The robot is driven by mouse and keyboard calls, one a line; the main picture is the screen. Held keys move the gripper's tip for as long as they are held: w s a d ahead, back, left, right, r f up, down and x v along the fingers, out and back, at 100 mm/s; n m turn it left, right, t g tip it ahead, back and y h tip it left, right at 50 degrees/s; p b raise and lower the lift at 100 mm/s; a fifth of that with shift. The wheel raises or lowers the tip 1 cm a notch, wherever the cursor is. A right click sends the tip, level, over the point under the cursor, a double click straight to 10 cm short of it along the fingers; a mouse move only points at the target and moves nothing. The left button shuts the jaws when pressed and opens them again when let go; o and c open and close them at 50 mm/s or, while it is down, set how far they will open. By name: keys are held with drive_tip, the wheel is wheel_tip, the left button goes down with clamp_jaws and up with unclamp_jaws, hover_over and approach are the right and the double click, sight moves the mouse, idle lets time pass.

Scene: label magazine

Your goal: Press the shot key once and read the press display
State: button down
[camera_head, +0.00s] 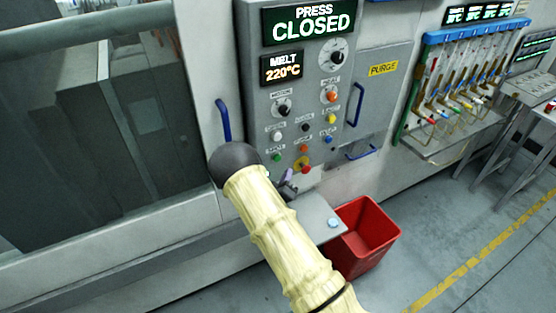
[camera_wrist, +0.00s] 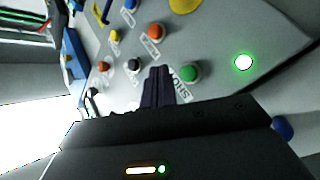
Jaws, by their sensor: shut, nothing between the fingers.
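The green shot key (camera_head: 276,157) is low on the panel's left, just above my arm. In the wrist view the green key (camera_wrist: 190,73) sits beside a label reading "SHOT". My gripper (camera_wrist: 160,72) is shut and empty, its dark fingertips just left of the green key in that view. I cannot tell how far the tips are from the panel. In the head view my arm hides most of the gripper.
A melt display (camera_head: 282,68) reads 220°C. A red-orange button (camera_wrist: 156,31) and a black button (camera_wrist: 133,66) are near the fingertips. A lit green lamp (camera_wrist: 243,62) is to their right. A red bin (camera_head: 365,235) stands on the floor below the panel.

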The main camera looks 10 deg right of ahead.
sight(277, 158)
drive_tip(key=shift+w+a+b, duration=0.2)
drive_tip(key=shift+w, duration=0.5)
drive_tip(key=shift+w+a+b, duration=0.25)
drive_tip(key=shift+w, duration=0.4)
drive_tip(key=shift+w+a+b, duration=0.2)
drive_tip(key=shift+w, duration=0.5)
drive_tip(key=shift+w, duration=0.15)
idle(0.3)
drive_tip(key=shift+w+a+b, duration=0.15)
drive_tip(key=shift+w+b, duration=0.1)
drive_tip(key=shift+b, duration=0.15)
drive_tip(key=shift+w+a+b, duration=0.15)
drive_tip(key=shift+w+b, duration=0.15)
drive_tip(key=shift+w, duration=0.1)
idle(0.7)
idle(0.3)
drive_tip(key=shift+s+d, duration=0.3)
drive_tip(key=shift+s, duration=0.5)
